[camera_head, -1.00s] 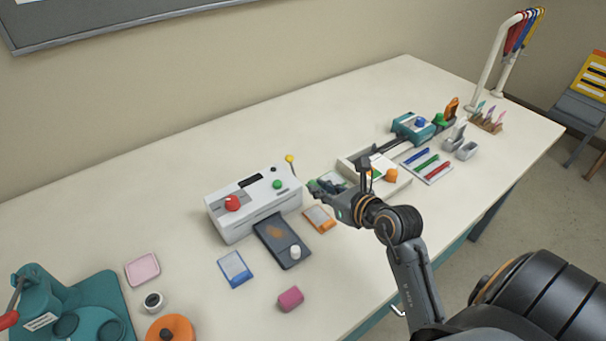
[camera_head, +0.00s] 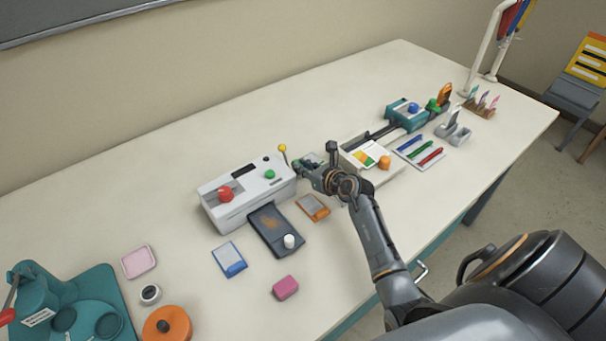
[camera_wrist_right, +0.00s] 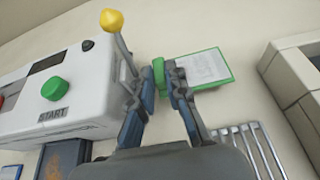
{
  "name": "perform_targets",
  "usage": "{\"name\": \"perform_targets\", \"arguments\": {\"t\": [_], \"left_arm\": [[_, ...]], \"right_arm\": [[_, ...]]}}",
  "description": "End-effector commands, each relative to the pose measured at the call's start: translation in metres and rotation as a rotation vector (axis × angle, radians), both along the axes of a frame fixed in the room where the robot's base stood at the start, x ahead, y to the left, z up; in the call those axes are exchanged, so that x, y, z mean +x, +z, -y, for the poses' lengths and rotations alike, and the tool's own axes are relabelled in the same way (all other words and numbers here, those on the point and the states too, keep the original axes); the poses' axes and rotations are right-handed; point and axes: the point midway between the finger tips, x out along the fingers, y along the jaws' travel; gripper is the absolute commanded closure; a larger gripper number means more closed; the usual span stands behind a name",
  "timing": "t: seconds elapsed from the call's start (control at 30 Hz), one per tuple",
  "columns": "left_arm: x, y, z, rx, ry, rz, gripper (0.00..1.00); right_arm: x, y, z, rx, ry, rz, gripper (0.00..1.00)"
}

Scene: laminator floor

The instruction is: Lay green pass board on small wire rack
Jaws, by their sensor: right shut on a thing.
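The green pass board (camera_wrist_right: 205,69) has a green rim and a white printed face. My right gripper (camera_wrist_right: 166,70) is shut on its left end in the right wrist view, and the board reaches out to the right of the fingers. The small wire rack (camera_wrist_right: 250,146) shows its light parallel wires at the lower right of that view, apart from the board. In the head view my right gripper (camera_head: 305,163) is just right of the white laminator and mostly covers the board; I cannot make out the rack there. My left gripper is not in view.
The white laminator (camera_head: 240,196) has a green start button and a yellow-knobbed lever (camera_head: 283,148) close to my gripper. A pale tray (camera_head: 383,174) with cards lies to the right. Orange and blue cards (camera_head: 229,259) lie in front. The table's back is clear.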

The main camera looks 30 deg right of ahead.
Motion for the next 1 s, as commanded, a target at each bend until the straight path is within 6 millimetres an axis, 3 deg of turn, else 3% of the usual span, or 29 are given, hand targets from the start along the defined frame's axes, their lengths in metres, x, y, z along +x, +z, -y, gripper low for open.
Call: {"name": "perform_targets", "arguments": {"t": [0.17,0.57,0.6,0.7,1.0], "left_arm": [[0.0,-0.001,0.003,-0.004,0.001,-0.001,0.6],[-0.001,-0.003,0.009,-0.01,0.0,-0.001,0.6],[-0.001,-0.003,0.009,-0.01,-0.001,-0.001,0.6],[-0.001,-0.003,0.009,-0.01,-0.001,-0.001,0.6],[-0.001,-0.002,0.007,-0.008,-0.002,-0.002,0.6]], "right_arm": [[-0.001,-0.025,0.0,0.002,-0.001,-0.002,1.0],[-0.001,-0.031,0.0,0.0,0.0,-0.001,1.0],[-0.001,-0.032,0.0,0.001,0.0,-0.001,0.84],[-0.001,-0.031,-0.001,0.001,0.0,-0.001,0.64],[-0.001,-0.03,-0.001,0.001,0.001,-0.001,0.63]]}}
